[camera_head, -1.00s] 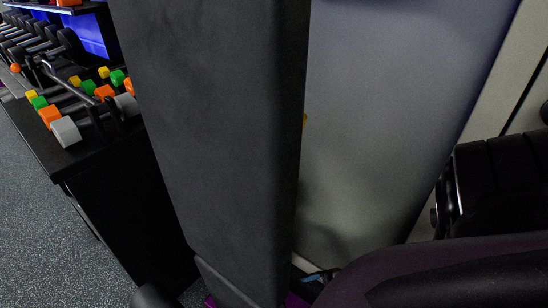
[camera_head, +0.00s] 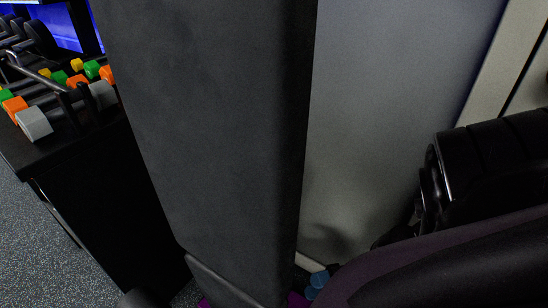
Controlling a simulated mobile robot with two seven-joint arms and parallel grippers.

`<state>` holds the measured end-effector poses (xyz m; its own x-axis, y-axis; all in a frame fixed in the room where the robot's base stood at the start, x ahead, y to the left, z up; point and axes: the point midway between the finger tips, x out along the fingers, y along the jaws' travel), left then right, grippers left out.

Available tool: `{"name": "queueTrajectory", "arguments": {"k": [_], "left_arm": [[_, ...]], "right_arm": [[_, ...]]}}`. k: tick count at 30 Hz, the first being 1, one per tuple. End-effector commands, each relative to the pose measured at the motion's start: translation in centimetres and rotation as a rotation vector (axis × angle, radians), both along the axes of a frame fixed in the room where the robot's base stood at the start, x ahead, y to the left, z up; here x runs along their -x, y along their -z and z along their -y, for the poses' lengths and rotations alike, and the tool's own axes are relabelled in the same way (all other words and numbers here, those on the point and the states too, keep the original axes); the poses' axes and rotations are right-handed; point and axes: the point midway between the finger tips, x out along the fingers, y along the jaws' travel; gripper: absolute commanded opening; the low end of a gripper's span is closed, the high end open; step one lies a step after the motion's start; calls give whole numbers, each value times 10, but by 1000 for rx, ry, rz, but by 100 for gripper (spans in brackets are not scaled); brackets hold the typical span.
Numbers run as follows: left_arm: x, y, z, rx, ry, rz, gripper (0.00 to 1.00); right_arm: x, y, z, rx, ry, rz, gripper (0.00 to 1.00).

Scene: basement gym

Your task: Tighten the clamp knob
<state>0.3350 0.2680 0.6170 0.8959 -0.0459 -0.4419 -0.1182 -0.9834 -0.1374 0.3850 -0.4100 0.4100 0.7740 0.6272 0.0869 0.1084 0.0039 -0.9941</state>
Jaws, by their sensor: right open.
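I cannot make out the clamp knob or the clamp in this view. A large dark padded panel (camera_head: 205,130) stands close in front and fills the middle, hiding what lies behind it. My right gripper is hard to tell apart from the dark shapes at the lower right, and its fingertips do not show clearly. I see nothing held there. My left gripper is not in view.
A black rack with grey (camera_head: 34,123), orange and green dumbbells stands at the left. A pale grey panel (camera_head: 385,110) is behind at the right. Black ribbed equipment (camera_head: 495,150) stands at the right. Small blue objects (camera_head: 318,280) are low in the middle. Speckled floor (camera_head: 30,235) shows at lower left.

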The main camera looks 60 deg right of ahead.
Motion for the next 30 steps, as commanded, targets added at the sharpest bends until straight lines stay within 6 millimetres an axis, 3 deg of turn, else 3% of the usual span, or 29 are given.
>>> {"name": "queueTrajectory", "arguments": {"k": [4,11,24,30], "left_arm": [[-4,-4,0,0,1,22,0],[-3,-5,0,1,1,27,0],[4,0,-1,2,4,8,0],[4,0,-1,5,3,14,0]], "right_arm": [[0,2,3,-107,-3,-75,75],[-9,0,-3,-139,-4,-94,75],[-64,-6,-46,-138,-4,-93,75],[-80,-8,-59,-136,-4,-94,75]]}}
